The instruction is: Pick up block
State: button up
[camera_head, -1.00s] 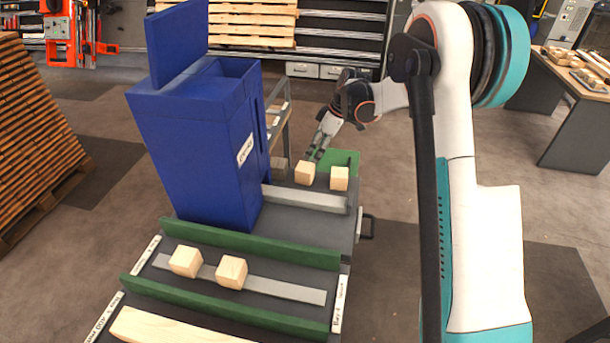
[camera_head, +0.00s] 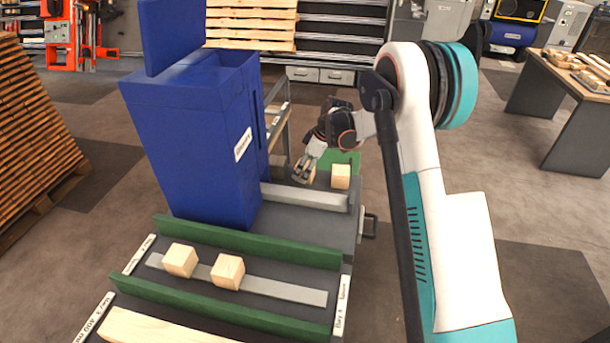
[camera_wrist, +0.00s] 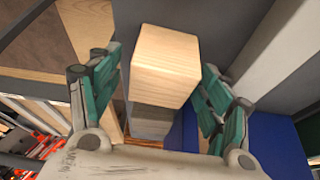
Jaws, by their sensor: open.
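A pale wooden block (camera_wrist: 165,62) sits between the two spread fingers of my gripper (camera_wrist: 160,80) in the wrist view, with gaps on both sides. In the head view my gripper (camera_head: 300,177) points down over the far bay beside the blue cabinet. It hides most of that block (camera_head: 312,175). Another block (camera_head: 340,176) stands clear to the right. Two more blocks, one on the left (camera_head: 180,260) and one on the right (camera_head: 228,272), rest on a grey strip in the near bay. The fingers are open.
The tall blue cabinet (camera_head: 195,145) stands close left of my gripper. A light grey rail (camera_head: 305,197) lies in front of the far blocks. Green rails (camera_head: 245,243) border the near bay. A long plank (camera_head: 150,328) lies at the front.

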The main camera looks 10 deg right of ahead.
jog(key=shift+r, duration=0.1)
jog(key=shift+c, duration=0.3)
jog(key=c, duration=1.1)
jog(key=shift+r, duration=0.1)
notch_tip(320, 180, up, 20)
jog(key=p, duration=0.6)
